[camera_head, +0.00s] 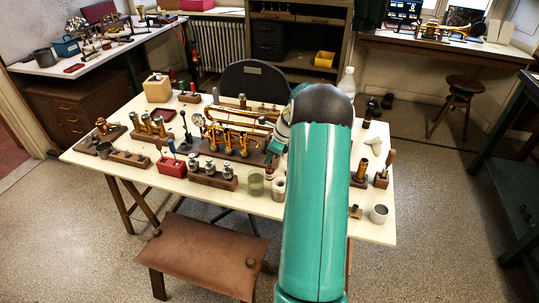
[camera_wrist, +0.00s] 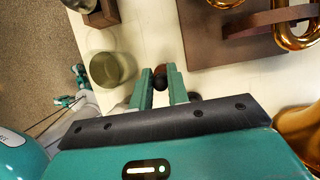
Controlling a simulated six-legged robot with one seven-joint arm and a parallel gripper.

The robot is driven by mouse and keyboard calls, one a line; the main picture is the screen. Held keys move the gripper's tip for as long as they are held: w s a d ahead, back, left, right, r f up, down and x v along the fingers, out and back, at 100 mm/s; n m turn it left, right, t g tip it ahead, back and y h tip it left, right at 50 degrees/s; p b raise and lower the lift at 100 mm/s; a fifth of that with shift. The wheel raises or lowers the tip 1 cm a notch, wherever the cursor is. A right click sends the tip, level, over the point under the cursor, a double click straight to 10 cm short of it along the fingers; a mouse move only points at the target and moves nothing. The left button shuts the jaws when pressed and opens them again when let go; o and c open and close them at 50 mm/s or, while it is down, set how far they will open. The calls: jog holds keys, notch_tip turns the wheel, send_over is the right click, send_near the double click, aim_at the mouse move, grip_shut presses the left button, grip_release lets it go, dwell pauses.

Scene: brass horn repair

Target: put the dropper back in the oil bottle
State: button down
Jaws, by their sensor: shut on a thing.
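My gripper (camera_wrist: 160,92) shows in the wrist view with its two teal fingers closed around the dropper's black bulb (camera_wrist: 160,82). A small brown piece (camera_wrist: 160,70) shows just past the bulb; I cannot tell whether it is the oil bottle. In the head view a small amber bottle with a pale label (camera_head: 269,172) stands on the table below my gripper, between a green glass jar and a grey metal cup. My arm hides much of the gripper there. The dropper's glass tip is hidden, so I cannot tell whether it is inside the bottle.
The green glass jar (camera_head: 256,184) stands close by and also shows left of my fingers in the wrist view (camera_wrist: 112,68). The grey metal cup (camera_head: 278,188) is beside it. Brass horn parts on a wooden base (camera_head: 240,155) lie just behind. A valve block (camera_head: 212,180) stands left.

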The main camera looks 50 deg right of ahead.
jog(key=shift+f, duration=0.25)
jog(key=shift+f, duration=0.35)
jog(key=shift+f, duration=0.25)
jog(key=c, duration=1.3)
grip_release()
jog(key=v, duration=1.3)
jog(key=shift+s+d+r, duration=0.15)
jog(key=shift+s+r, duration=0.1)
jog(key=shift+r, duration=0.1)
